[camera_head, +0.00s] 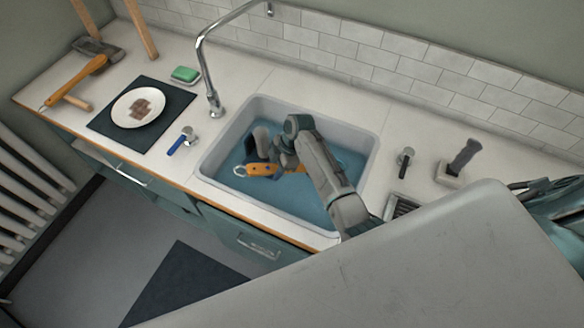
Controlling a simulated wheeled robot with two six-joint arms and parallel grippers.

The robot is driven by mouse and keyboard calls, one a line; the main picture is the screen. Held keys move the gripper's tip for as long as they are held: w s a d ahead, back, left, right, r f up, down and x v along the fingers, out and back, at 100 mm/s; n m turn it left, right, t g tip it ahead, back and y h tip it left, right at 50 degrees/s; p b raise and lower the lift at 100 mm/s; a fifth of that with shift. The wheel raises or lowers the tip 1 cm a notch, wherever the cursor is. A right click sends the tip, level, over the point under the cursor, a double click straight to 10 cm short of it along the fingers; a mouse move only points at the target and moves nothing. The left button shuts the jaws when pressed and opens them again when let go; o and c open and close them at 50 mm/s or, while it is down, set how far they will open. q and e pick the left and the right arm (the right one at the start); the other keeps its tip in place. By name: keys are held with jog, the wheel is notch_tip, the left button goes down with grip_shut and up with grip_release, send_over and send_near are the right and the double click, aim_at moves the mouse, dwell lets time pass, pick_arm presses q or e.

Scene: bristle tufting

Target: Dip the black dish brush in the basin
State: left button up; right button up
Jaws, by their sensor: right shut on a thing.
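The basin (366,146) is a light grey sink set in the counter, with blue water in it. My right gripper (279,160) reaches in from the right and is low over the water. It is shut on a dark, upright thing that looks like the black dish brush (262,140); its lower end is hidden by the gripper. An orange item (262,170) with a pale ring at its left end shows just below the gripper, partly hidden. I cannot tell whether it touches the brush. My left gripper is not in view.
A tap (213,100) arches over the basin's back left. A white plate (139,107) lies on a dark mat, with a green sponge (185,74) behind. A blue-handled thing (183,141) is left of the basin. A dark-handled thing (464,156) stands in a holder at right.

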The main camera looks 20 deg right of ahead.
jog(key=shift+r+p, duration=2.6)
jog(key=shift+r, duration=0.3)
jog(key=shift+r+p, duration=0.95)
jog(key=shift+r, duration=0.55)
notch_tip(320, 180, up, 7)
jog(key=shift+r, duration=0.1)
notch_tip(320, 180, up, 4)
jog(key=shift+f, duration=0.1)
